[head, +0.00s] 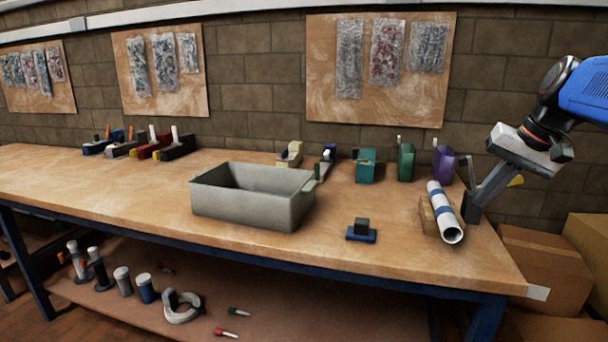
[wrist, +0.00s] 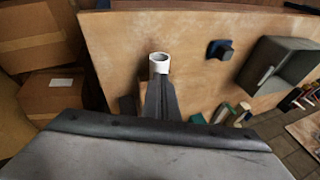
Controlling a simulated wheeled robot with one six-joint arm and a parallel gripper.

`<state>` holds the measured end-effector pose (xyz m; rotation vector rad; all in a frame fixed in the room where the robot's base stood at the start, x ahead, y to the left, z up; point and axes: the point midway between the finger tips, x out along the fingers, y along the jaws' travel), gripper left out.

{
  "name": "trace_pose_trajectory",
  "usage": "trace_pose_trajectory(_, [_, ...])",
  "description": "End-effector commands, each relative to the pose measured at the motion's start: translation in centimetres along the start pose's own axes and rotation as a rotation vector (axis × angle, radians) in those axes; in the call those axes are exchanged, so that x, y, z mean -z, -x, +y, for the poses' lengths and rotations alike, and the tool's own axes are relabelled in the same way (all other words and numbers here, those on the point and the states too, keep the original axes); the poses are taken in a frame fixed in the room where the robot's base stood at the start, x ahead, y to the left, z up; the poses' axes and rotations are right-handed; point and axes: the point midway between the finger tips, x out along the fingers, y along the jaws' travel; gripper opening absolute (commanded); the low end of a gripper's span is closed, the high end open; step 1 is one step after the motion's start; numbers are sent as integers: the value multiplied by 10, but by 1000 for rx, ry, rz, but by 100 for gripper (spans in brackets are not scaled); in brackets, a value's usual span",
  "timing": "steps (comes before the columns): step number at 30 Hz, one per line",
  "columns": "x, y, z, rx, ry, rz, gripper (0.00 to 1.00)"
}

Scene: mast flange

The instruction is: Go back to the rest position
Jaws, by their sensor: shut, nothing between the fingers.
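My gripper (head: 474,208) is at the right end of the workbench, beside a white tube with blue bands (head: 441,205). Its fingers point down and to the left, shut and empty. In the wrist view, the shut fingers of my gripper (wrist: 160,82) overlap the tube, whose open white end (wrist: 159,64) shows just beyond them. I cannot tell whether the fingers touch the tube. The tube lies tilted on a wooden block (head: 428,216), its open end toward the front edge.
A grey bin (head: 245,210) stands mid-bench, with a small blue-based dark block (head: 361,232) to its right. Green and purple holders (head: 406,162) line the back. Cardboard boxes (head: 545,265) stand right of the bench. The bench front between block and tube is clear.

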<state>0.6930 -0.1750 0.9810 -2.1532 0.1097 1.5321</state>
Motion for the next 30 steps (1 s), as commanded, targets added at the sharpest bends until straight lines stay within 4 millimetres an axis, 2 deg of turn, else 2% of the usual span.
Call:
trace_pose_trajectory(1, [-22, -8, -5, -14, 28, -1, 0])
trace_pose_trajectory(8, [-110, -50, -5, -90, 148, 10, 0])
trace_pose_trajectory(12, [-162, -76, 4, -130, 231, 23, 0])
trace_pose_trajectory(18, [-228, -114, 27, -175, 355, 49, 0])
trace_pose_trajectory(21, [-252, -129, 37, -189, 407, 62, 0])
trace_pose_trajectory(24, [-267, -140, 46, -198, 441, 70, 0])
trace_pose_trajectory(30, [-276, -147, 52, -205, 466, 79, 0])
